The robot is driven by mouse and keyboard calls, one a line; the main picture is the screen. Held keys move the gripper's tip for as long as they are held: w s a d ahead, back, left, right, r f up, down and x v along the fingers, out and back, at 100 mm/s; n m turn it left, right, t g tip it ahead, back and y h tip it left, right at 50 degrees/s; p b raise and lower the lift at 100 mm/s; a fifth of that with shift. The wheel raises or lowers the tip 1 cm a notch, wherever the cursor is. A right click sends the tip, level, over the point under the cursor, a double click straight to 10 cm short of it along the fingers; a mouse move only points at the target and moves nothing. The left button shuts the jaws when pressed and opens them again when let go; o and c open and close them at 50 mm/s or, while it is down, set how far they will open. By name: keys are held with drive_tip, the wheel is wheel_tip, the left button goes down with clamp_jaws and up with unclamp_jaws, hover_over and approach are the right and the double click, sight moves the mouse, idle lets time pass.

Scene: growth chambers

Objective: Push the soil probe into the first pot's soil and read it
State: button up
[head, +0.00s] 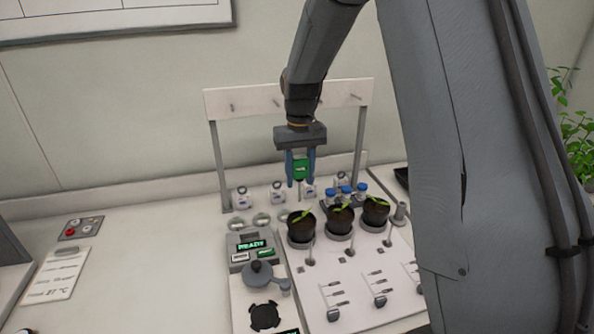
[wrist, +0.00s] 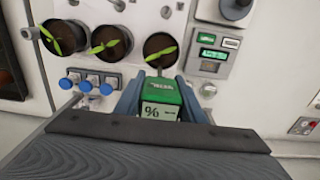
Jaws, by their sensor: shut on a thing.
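My gripper (head: 300,168) is shut on the soil probe (head: 301,169), a green-topped body with a thin rod pointing down. In the wrist view the probe (wrist: 160,97) sits between the blue-grey fingers, showing a "%" sign on a pale display; no number can be read. In the head view three dark pots with green seedlings stand in a row: the left pot (head: 301,228), the middle pot (head: 340,218) and the right pot (head: 376,210). The probe hangs above and close to the left pot. Whether its tip touches soil cannot be told.
Several blue-capped vials (head: 346,191) stand behind the pots. A rack with pegs (head: 289,100) rises behind my gripper. A device with a lit "READY" display (head: 251,245) and a grey round-lidded fixture (head: 260,277) are front left. The counter's left part (head: 150,250) is mostly clear.

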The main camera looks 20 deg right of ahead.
sight(300, 196)
drive_tip(key=shift+f+b, duration=1.85)
drive_tip(key=shift+f, duration=0.95)
drive_tip(key=shift+s, duration=0.1)
drive_tip(key=shift+p, duration=0.4)
drive_tip(key=shift+f, duration=0.25)
drive_tip(key=shift+f+b, duration=0.3)
drive_tip(key=shift+f, duration=0.05)
drive_tip(key=shift+f+b, duration=0.7)
drive_tip(key=shift+f, duration=1.1)
drive_tip(key=o, duration=1.2)
